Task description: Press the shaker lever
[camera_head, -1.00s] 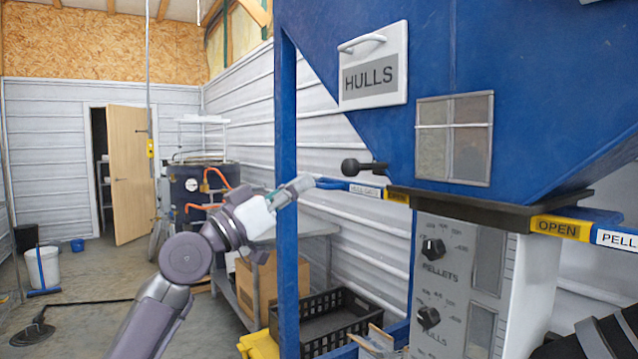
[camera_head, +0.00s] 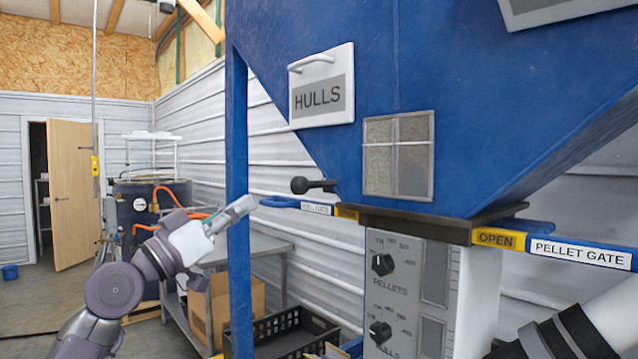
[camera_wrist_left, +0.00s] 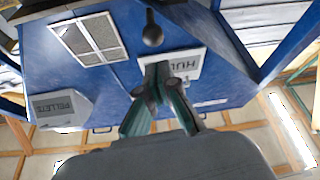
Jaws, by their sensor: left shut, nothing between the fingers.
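The black ball-ended lever (camera_head: 312,185), which I take for the shaker lever, sticks out leftward from the blue hopper (camera_head: 430,60), below the HULLS plate. In the left wrist view, its round knob (camera_wrist_left: 152,32) shows at the top, in front of the hopper. My left gripper (camera_head: 248,203) is shut and empty. In the head view, it appears left of and slightly below the knob, with a visible gap. In the left wrist view, its closed fingertips (camera_wrist_left: 158,75) point toward the hopper, with the knob beyond them. No right gripper fingers show.
The blue gate handle (camera_head: 278,202) is close to my left fingertips. A blue post (camera_head: 238,150) stands behind the gripper. The PELLET GATE handle (camera_head: 580,250) juts out at right. The control panel (camera_head: 395,290) is below. A black crate (camera_head: 285,335) sits low behind.

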